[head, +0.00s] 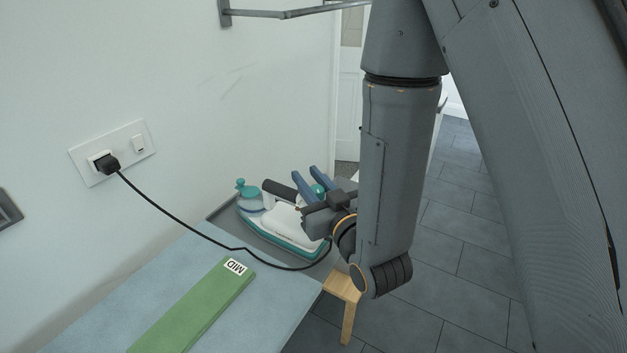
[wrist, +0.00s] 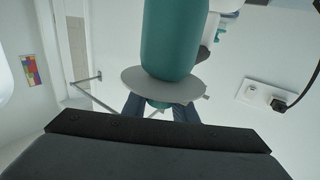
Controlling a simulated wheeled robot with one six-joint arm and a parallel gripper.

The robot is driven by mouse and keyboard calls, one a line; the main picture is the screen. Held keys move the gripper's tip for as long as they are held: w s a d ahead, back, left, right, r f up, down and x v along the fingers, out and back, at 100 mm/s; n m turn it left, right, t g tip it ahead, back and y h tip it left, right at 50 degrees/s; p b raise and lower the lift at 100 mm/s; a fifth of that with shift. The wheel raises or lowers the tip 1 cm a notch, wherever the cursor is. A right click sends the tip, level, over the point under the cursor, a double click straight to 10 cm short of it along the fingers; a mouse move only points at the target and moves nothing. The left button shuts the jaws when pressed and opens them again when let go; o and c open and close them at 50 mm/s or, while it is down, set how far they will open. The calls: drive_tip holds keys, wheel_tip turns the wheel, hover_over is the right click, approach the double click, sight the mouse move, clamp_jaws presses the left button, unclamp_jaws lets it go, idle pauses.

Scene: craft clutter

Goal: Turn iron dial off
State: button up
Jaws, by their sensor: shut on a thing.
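The iron (head: 285,230) is white and teal with a dark handle (head: 280,190). It rests on a grey tray-like surface (head: 222,213) by the wall, with a teal knob at its left end. My gripper (head: 307,173) is over the iron's right part, its two blue fingers shut on a small teal dial (head: 318,188). The dial's marking cannot be seen.
A black cord (head: 195,234) runs from a plug (head: 106,163) in the wall socket (head: 140,137) to near my wrist. A green board labelled MID (head: 195,310) lies on the pale blue surface (head: 150,285). A wooden stool (head: 345,290) stands below. Tiled floor is clear at right.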

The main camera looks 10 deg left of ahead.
drive_tip(key=n+g+y+b, duration=0.1)
drive_tip(key=n+g+y, duration=0.2)
drive_tip(key=a+n+g+y+b, duration=0.1)
drive_tip(key=g, duration=0.1)
drive_tip(key=shift+s+n+y+b, duration=0.3)
drive_tip(key=shift+s+y+b, duration=0.05)
drive_tip(key=shift+y, duration=0.05)
drive_tip(key=shift+s+a+n+g+y+b, duration=0.1)
drive_tip(key=shift+s+n+g+y+b, duration=0.25)
drive_tip(key=shift+n+g, duration=0.6)
drive_tip(key=shift+s+a+n+g+y+b, duration=0.15)
drive_tip(key=shift+n+g+y, duration=0.4)
drive_tip(key=shift+g, duration=0.85)
drive_tip(key=shift+s+a+n+g+y+b, duration=0.1)
drive_tip(key=shift+s+n+g+y, duration=0.3)
drive_tip(key=shift+n+g, duration=0.6)
drive_tip(key=o, duration=1)
drive_tip(key=shift+o, duration=0.2)
drive_tip(key=d, duration=0.2)
drive_tip(key=d+b, duration=0.1)
drive_tip(key=d, duration=0.1)
drive_tip(key=s+d, duration=0.1)
drive_tip(key=d, duration=0.2)
drive_tip(key=shift+b, duration=0.4)
drive_tip(key=shift+s+d, duration=0.1)
drive_tip(key=shift+d, duration=0.3)
drive_tip(key=shift+r, duration=0.1)
